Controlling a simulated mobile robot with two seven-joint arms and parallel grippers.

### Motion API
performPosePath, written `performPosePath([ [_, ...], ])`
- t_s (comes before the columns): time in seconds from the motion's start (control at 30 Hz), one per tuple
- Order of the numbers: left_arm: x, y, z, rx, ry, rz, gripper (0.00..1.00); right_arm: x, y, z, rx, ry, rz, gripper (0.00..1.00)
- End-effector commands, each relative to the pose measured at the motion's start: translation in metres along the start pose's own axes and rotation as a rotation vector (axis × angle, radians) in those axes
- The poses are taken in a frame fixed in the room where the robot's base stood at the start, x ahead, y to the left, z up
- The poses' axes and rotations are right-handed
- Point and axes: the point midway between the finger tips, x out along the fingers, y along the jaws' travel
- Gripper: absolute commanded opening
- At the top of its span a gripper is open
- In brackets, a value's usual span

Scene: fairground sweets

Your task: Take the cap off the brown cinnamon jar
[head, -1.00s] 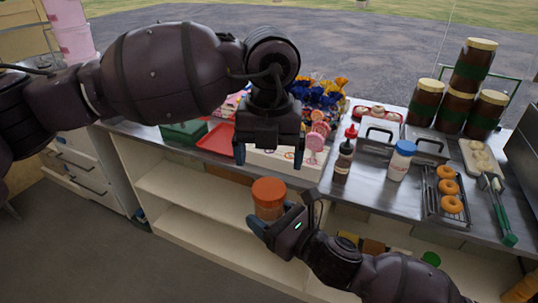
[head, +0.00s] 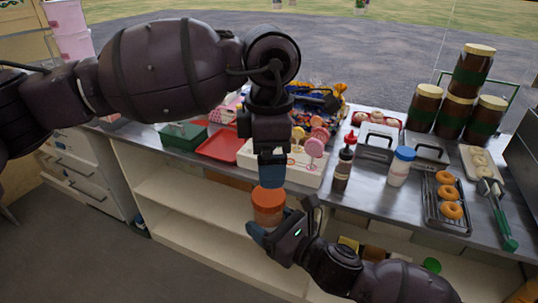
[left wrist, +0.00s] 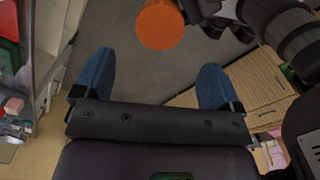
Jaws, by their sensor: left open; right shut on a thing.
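The cinnamon jar (head: 267,217) is orange-brown with an orange cap (head: 269,197) on top. It is upright in front of the counter, held off any surface. My right gripper (head: 281,226) is shut on the jar's body from the right, below the cap. My left gripper (head: 271,183) points down just above the cap in the head view, its fingers seen edge-on. In the left wrist view, my left gripper (left wrist: 156,62) is open and empty, with two blue fingers apart. The round cap (left wrist: 160,26) lies beyond the fingertips there.
The counter behind carries a red tray (head: 222,146), a green box (head: 183,134), a sauce bottle (head: 343,167), a blue-lidded shaker (head: 401,166), a rack of doughnuts (head: 446,207) and stacked brown jars (head: 456,112). Open cream shelves (head: 190,215) lie below the counter.

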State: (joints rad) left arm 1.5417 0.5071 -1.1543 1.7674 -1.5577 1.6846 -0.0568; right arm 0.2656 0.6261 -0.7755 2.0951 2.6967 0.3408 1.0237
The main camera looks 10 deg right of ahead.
Motion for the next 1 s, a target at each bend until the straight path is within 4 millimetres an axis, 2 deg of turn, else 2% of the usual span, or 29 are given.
performPosePath([
  [0.27, 0.004, 0.000, 0.000, 0.111, 0.000, -0.001, 0.90, 0.000, 0.000, 0.001, 0.000, -0.002, 0.001, 0.00],
  [0.7, 0.059, -0.001, 0.000, 0.111, 0.000, -0.003, 0.90, 0.000, 0.000, 0.001, 0.000, -0.002, 0.001, 0.00],
  [1.0, 0.079, 0.000, 0.000, 0.110, 0.000, 0.000, 0.90, 0.000, 0.000, 0.001, 0.000, -0.002, 0.001, 0.00],
])
